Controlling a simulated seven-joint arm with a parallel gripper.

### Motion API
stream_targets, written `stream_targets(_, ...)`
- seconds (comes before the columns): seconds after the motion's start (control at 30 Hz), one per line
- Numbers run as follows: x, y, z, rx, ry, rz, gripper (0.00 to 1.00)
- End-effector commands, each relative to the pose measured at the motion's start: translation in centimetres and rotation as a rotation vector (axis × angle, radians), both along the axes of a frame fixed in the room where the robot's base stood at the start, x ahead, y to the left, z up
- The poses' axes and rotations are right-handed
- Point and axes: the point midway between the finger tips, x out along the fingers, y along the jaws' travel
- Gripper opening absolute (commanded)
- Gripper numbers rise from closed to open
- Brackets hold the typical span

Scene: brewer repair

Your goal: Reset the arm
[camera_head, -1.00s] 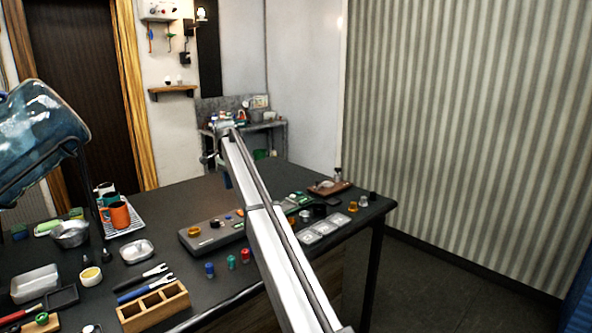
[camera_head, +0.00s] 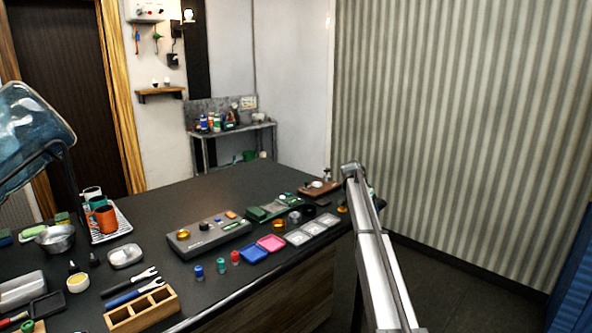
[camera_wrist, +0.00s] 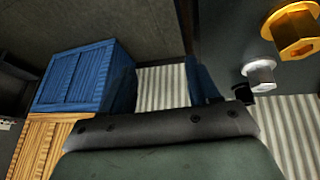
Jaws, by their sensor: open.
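My arm (camera_head: 380,262) rises from the bottom right of the head view, along the right end of the dark table (camera_head: 215,183). Its upper end is by the table's far right corner. My gripper is not seen in the head view. In the wrist view my gripper (camera_wrist: 162,88) shows its two dark blue fingers apart, with nothing between them. Striped wall and dark floor show beyond the gap. The fingers are clear of the yellow hex-shaped piece (camera_wrist: 292,32) and the silver piece (camera_wrist: 259,72) at the upper right.
A grey console (camera_head: 208,237), coloured trays (camera_head: 271,243), small bottles, a wooden box (camera_head: 142,309) and a dish rack with mugs (camera_head: 102,218) crowd the table. A blue crate (camera_wrist: 82,77) and an orange wooden crate (camera_wrist: 42,140) show at left in the wrist view.

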Motion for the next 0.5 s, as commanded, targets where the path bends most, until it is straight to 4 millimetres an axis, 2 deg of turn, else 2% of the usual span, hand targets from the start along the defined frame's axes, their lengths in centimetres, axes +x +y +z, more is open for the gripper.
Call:
stream_targets(0.03,-0.5,-2.2,-0.6,-0.015,0.002,-0.005,0.60)
stream_targets(0.1,-1.3,-4.6,-1.8,-0.034,0.008,-0.003,0.60)
stream_targets(0.17,-2.3,-5.6,-3.8,-0.041,0.025,0.011,0.60)
stream_targets(0.37,-6.1,-4.4,-11.5,-0.016,0.105,0.077,0.60)
stream_targets(0.5,-9.9,-3.1,-17.7,0.013,0.171,0.131,0.60)
